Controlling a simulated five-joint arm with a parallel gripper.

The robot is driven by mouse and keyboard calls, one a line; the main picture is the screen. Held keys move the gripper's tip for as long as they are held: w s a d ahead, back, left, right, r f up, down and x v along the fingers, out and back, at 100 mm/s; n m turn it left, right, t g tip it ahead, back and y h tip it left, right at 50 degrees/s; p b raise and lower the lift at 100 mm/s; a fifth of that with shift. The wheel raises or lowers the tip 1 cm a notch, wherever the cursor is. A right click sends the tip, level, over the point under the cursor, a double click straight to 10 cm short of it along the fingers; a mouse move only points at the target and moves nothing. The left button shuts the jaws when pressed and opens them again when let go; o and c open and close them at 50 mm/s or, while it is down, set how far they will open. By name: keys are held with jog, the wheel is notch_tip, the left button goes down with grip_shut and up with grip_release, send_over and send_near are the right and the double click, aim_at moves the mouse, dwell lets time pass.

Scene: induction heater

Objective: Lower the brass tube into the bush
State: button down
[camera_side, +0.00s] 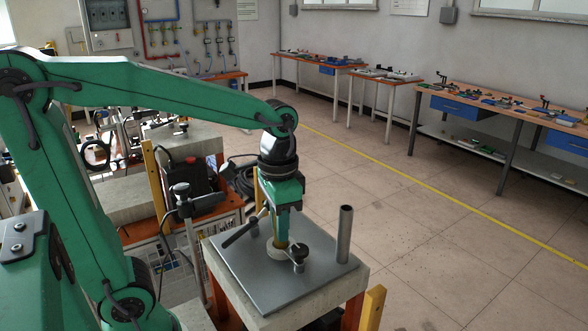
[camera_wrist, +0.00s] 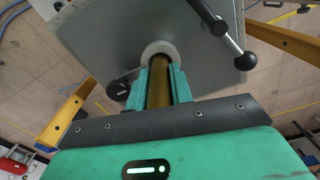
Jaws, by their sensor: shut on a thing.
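The brass tube (camera_wrist: 158,90) is upright between the fingers of my gripper (camera_side: 282,212), which points down and is shut on it. In the wrist view the gripper's green fingers (camera_wrist: 160,88) lie on both sides of the tube. The bush (camera_wrist: 160,48) is a pale grey ring on the grey metal plate (camera_wrist: 105,45). The tube's lower end meets the bush's opening in the wrist view. In the side view the bush (camera_side: 276,252) is directly below the fingers, partly covered. I cannot tell how deep the tube's end is in it.
A black-handled lever (camera_side: 240,232) and a short post with a dark knob (camera_side: 299,254) stand close beside the bush. A tall grey metal pipe (camera_side: 344,235) stands at the plate's right corner. A post with a black head (camera_side: 183,200) is left of the plate.

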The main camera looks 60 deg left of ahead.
jog(key=shift+f, duration=0.85)
jog(key=c, duration=1.2)
grip_release()
jog(key=shift+o, duration=0.2)
jog(key=shift+r, duration=0.15)
notch_tip(320, 180, up, 11)
jog(key=w+d+r, duration=0.1)
jog(key=w+d, duration=0.1)
jog(key=d, duration=0.7)
jog(key=shift+w+r, duration=0.15)
jog(key=shift+r, duration=0.15)
jog(key=shift+a, duration=0.1)
